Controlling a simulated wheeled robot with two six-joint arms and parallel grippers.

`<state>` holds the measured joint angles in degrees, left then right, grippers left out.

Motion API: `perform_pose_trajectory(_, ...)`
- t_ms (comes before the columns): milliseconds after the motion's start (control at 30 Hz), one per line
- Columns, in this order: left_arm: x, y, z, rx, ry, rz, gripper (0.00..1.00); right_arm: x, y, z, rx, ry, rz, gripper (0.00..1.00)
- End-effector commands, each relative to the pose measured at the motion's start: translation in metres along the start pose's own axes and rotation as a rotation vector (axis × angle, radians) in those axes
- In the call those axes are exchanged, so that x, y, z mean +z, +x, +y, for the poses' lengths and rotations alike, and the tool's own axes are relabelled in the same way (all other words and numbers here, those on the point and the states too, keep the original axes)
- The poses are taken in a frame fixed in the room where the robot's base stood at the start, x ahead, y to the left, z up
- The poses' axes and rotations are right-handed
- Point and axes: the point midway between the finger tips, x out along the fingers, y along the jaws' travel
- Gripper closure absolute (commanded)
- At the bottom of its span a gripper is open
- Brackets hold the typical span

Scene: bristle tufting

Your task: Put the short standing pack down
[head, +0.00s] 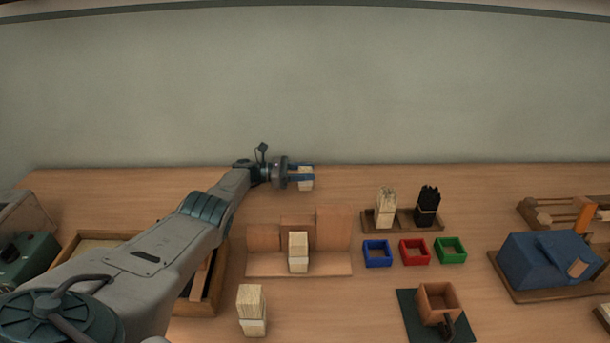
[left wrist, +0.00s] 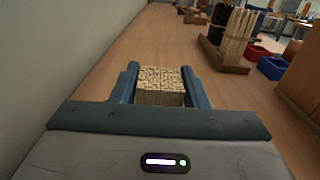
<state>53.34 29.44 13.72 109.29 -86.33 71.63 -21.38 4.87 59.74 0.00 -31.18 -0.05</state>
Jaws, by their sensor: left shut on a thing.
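My left gripper (head: 305,178) is at the back of the table near the wall, shut on a short pale bristle pack (head: 305,184). In the left wrist view the pack (left wrist: 160,86) sits between the two blue fingers, with its speckled end face showing. I cannot tell whether its underside touches the table. Another pale pack (head: 298,252) stands on the stepped wooden stand (head: 335,263), before the middle back panel. A further pale pack (head: 252,310) stands on the table at front left. My right gripper is not in view.
A wooden rack (head: 402,226) holds a pale bundle (head: 386,207) and a black bundle (head: 427,206). Blue (head: 377,261), red (head: 415,258) and green (head: 450,257) trays stand before it. A brown box (head: 437,291) stands on a dark mat. The back strip of table (head: 140,190) is clear.

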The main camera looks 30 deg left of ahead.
Motion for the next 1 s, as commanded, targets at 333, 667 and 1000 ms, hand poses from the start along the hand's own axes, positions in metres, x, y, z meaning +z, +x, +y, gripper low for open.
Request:
perform_pose_trajectory(333,-0.0011,0.0002,0.0,0.0,0.0,0.0,0.82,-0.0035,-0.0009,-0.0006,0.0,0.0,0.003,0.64)
perform_pose_trajectory(667,-0.0014,0.0001,0.0,0.0,0.0,0.0,0.38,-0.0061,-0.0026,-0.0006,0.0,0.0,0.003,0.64)
perform_pose_trajectory(1000,0.0,-0.0049,0.0003,0.001,0.0,0.001,0.38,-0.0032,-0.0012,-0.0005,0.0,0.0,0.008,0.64)
